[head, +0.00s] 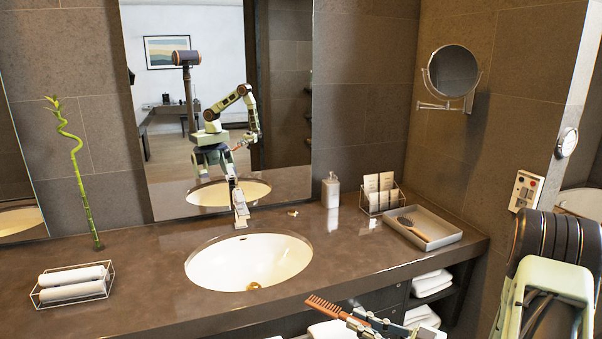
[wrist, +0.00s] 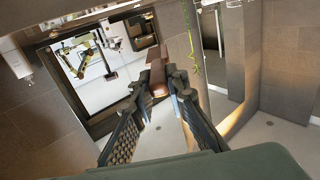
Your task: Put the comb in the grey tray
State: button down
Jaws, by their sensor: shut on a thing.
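The brown comb (head: 327,308) is held in my gripper (head: 361,321), in front of the counter's front edge in the head view. Its toothed end points left, and its other end is between the fingers. In the wrist view the comb (wrist: 157,78) shows as a brown bar between the tips of my gripper (wrist: 157,90). The grey tray (head: 446,241) sits on the right end of the counter, up and to the right of my gripper. A dark oval hairbrush with a wooden handle (head: 418,233) lies in the tray.
A white sink (head: 215,265) is set in the brown counter (head: 345,255). A soap bottle (head: 330,190) and a wire card holder (head: 381,201) stand behind, near the tray. Rolled towels (head: 72,282) lie at left. Shelves with towels (head: 432,282) are below the counter.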

aim_at(428, 227)
jog(key=i+j, duration=0.25)
jog(key=i, duration=0.2)
jog(key=i+j, duration=0.25)
jog(key=i, duration=0.25)
